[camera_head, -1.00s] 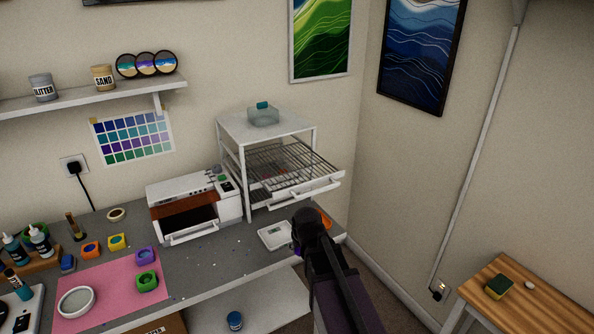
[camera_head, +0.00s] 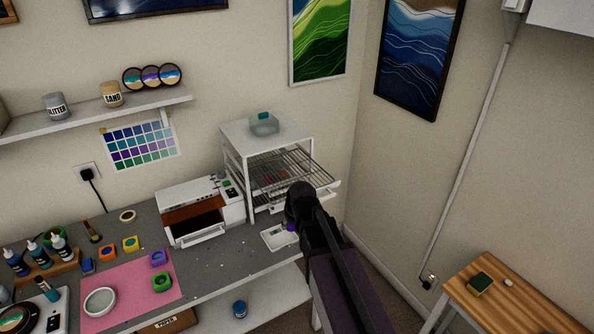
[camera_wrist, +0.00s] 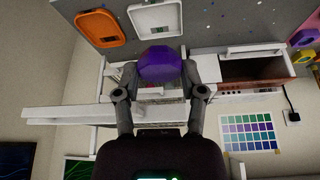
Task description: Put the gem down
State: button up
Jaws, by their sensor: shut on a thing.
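A purple faceted gem (camera_wrist: 160,65) is held between the two fingers of my gripper (camera_wrist: 160,80) in the wrist view. In the head view my gripper (camera_head: 297,205) is in front of the white rack unit (camera_head: 232,158), and a bit of purple (camera_head: 291,227), likely the gem, shows at its lower left. The pulled-out wire shelf (camera_head: 315,171) is behind my gripper. A white tray (camera_head: 277,237) lies on the grey bench just below the gem; it also shows in the wrist view (camera_wrist: 150,18). The gem looks clear of the tray, but its height is hard to tell.
An orange tray (camera_wrist: 95,28) lies beside the white one. A white oven with a brown window (camera_head: 200,215) stands left of the rack. A clear container (camera_head: 264,125) sits on the rack. Small molds and a pink mat (camera_head: 127,270) are at left. A wooden table (camera_head: 520,300) is at right.

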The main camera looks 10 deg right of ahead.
notch_tip(320, 180, up, 9)
jog(key=a+n+p, duration=0.1)
jog(key=p, duration=0.7)
jog(key=shift+a+r+y, duration=0.2)
jog(key=shift+a+y, duration=0.1)
jog(key=b, duration=0.1)
send_near(288, 186)
jog(key=shift+w+a+f, duration=0.3)
jog(key=shift+w+f, duration=0.05)
jog(key=shift+f, duration=0.25)
jog(key=shift+w+a+f, duration=0.35)
jog(key=shift+f, duration=0.25)
jog(key=shift+w, duration=0.15)
jog(key=shift+w+d, duration=0.1)
jog(key=shift+w, duration=0.2)
jog(key=shift+w+d+f+b, duration=0.1)
jog(key=shift+w+f+b, duration=0.15)
jog(key=shift+f+b, duration=1.6)
jog(key=shift+b, duration=0.15)
jog(key=shift+f, duration=0.2)
jog(key=o, duration=0.9)
jog(key=shift+r, duration=0.1)
